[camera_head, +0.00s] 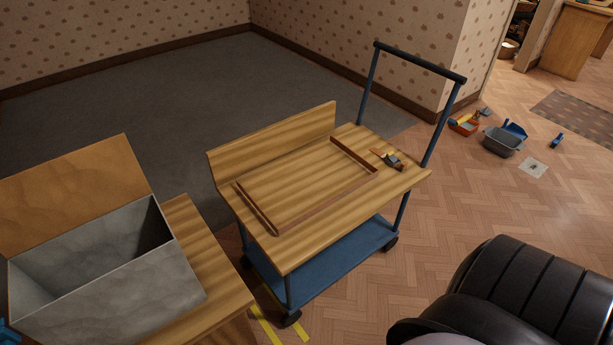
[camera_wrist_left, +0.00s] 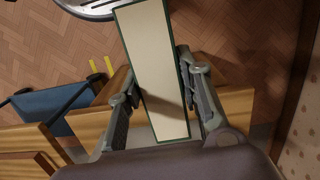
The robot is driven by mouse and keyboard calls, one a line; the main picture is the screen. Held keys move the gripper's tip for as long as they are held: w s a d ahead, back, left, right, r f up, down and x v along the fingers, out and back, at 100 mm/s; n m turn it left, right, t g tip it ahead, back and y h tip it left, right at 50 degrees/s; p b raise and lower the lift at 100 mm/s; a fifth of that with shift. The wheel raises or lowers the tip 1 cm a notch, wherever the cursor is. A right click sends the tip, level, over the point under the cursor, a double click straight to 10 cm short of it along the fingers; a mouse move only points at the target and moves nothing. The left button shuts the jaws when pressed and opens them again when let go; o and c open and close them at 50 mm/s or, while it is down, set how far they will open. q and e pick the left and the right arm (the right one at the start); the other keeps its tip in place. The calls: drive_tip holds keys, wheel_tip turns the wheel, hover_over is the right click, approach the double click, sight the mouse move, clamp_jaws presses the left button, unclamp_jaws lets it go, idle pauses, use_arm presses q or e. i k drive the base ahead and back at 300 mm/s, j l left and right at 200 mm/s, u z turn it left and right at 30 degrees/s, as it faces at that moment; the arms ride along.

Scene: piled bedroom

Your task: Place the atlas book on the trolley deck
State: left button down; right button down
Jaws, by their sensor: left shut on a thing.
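The trolley (camera_head: 322,262) stands in the middle of the head view. Its striped wooden deck (camera_head: 300,185) has a raised back board and a thin brown frame of strips on top; the area inside the strips is bare. In the left wrist view a long book with a dark green border and a cream face (camera_wrist_left: 158,75), apparently the atlas book, is between the fingers of my left gripper (camera_wrist_left: 158,72), which is shut on it. Neither the book nor my left gripper shows in the head view. My right gripper is in neither view.
A small tool (camera_head: 387,158) lies on the deck's right part. A grey open box (camera_head: 120,290) stands on a wooden table (camera_head: 205,250) at left. A grey bin (camera_head: 503,142) and small items lie on the floor behind.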

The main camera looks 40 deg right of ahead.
sight(273, 193)
drive_tip(key=l, duration=0.65)
drive_tip(key=i+l, duration=0.15)
drive_tip(key=l, duration=0.45)
drive_tip(key=l+z, duration=0.1)
drive_tip(key=l, duration=0.55)
drive_tip(key=i, duration=0.05)
